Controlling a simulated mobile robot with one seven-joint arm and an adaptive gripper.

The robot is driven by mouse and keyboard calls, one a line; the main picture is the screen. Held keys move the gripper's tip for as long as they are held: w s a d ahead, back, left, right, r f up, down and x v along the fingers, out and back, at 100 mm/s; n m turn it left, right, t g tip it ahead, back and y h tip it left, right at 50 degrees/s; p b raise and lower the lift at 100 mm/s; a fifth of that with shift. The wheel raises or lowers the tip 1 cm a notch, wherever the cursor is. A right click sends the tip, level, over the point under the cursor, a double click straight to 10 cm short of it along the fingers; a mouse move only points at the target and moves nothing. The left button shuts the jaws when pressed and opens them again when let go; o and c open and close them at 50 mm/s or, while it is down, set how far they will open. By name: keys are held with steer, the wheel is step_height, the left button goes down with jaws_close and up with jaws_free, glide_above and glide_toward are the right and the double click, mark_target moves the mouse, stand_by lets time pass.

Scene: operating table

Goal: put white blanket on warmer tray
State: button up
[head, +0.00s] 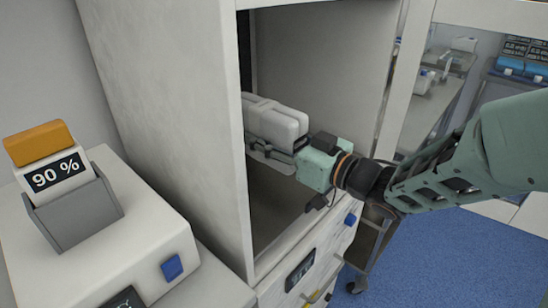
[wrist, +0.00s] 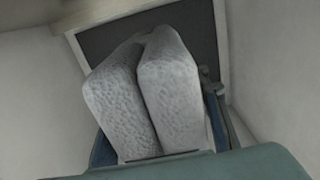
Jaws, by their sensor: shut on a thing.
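A white blanket (head: 275,121), folded into two thick lobes, is inside the open cabinet of the warmer (head: 318,45). My gripper (head: 270,153) reaches in from the right and is shut on the near end of the blanket. In the wrist view, the blanket (wrist: 170,85) fills the middle, with my gripper's (wrist: 160,142) fingers along its two sides. The blanket appears raised above the cabinet's floor (head: 283,212). I cannot clearly make out a separate warmer tray. The blanket's far left end is partly hidden by the cabinet's side wall in the head view.
The cabinet's left side wall (head: 170,100) stands close to the blanket. A dark back panel (wrist: 105,38) lies behind it. A white device with a 90 % display (head: 57,175) stands at the left. A cart (head: 372,240) and blue floor (head: 440,255) are at the right.

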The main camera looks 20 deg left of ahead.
mark_target(269, 159)
steer(key=shift+f+b, duration=1.2)
steer(key=shift+f, duration=1.9)
steer(key=shift+f, duration=0.25)
steer(key=o, duration=1.4)
steer(key=shift+r, duration=0.2)
steer(key=shift+d, duration=0.3)
steer(key=p+v, duration=0.2)
steer(key=v, duration=0.9)
steer(key=shift+s+d, duration=0.15)
